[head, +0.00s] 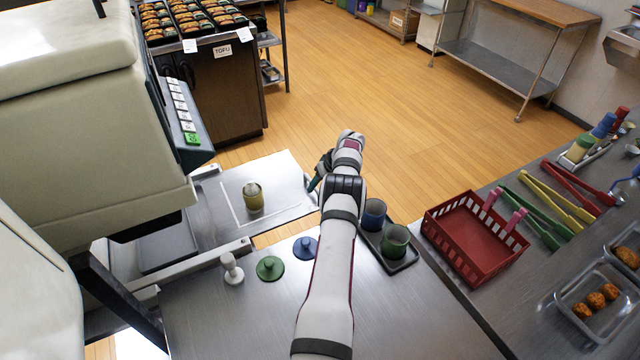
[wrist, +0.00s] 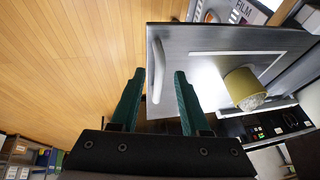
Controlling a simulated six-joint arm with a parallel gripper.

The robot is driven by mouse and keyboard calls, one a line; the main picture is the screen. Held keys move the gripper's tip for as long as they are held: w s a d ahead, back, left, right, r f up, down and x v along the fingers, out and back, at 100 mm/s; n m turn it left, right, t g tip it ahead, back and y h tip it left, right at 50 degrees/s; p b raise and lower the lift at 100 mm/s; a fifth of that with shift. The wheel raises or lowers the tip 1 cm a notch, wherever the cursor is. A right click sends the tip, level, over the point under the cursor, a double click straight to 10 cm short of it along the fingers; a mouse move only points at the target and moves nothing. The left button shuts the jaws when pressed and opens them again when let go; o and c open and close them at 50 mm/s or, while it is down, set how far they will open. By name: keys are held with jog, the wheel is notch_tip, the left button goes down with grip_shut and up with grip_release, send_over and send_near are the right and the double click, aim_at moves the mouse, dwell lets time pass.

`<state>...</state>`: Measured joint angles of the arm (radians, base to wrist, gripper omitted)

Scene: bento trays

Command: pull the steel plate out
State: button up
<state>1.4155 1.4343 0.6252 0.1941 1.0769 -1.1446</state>
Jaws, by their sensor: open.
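The steel plate (head: 283,178) is a flat sheet reaching out from under the cream machine. In the wrist view the plate (wrist: 213,82) fills the upper right, with a pale bar handle (wrist: 157,68) along its near edge. A yellowish cup (head: 253,198) stands on the plate; the wrist view shows it too (wrist: 243,88). My gripper (head: 313,186) is at the plate's outer right edge, partly hidden by my arm. In the wrist view my gripper (wrist: 159,74) is open, its green fingers on either side of the handle in the picture. Contact cannot be told.
The cream machine (head: 90,150) stands left of the plate. On the near counter are a white, a green (head: 270,267) and a blue knobbed piece, and a dark tray with two cups (head: 395,240). A red basket (head: 470,235) stands right. Open wooden floor (head: 360,100) lies beyond.

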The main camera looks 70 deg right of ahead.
jog(key=v, duration=1.5)
jog(key=shift+s+r, duration=0.25)
jog(key=shift+r, duration=0.1)
jog(key=w+a+r+n+y, duration=0.1)
jog(key=w+a+r, duration=0.3)
jog(key=w+a, duration=0.35)
jog(key=w+a+r+g+y, duration=0.1)
jog(key=w+a+r, duration=0.4)
jog(key=a, duration=0.4)
jog(key=w+a+r+n+y, duration=0.1)
jog(key=w+a+r, duration=0.2)
jog(key=w+a, duration=0.5)
jog(key=s+a+r+g, duration=0.1)
jog(key=a, duration=0.8)
jog(key=s+a+r, duration=0.1)
jog(key=a+r, duration=0.1)
jog(key=a, duration=0.8)
jog(key=s+a+f+n+g, duration=0.1)
jog(key=s+a+f+g, duration=0.1)
jog(key=s+a, duration=1.4)
jog(key=shift+s+a+f+n+g+y, duration=0.2)
jog(key=shift+s+f+n+g+y, duration=0.15)
jog(key=shift+s+f, duration=0.35)
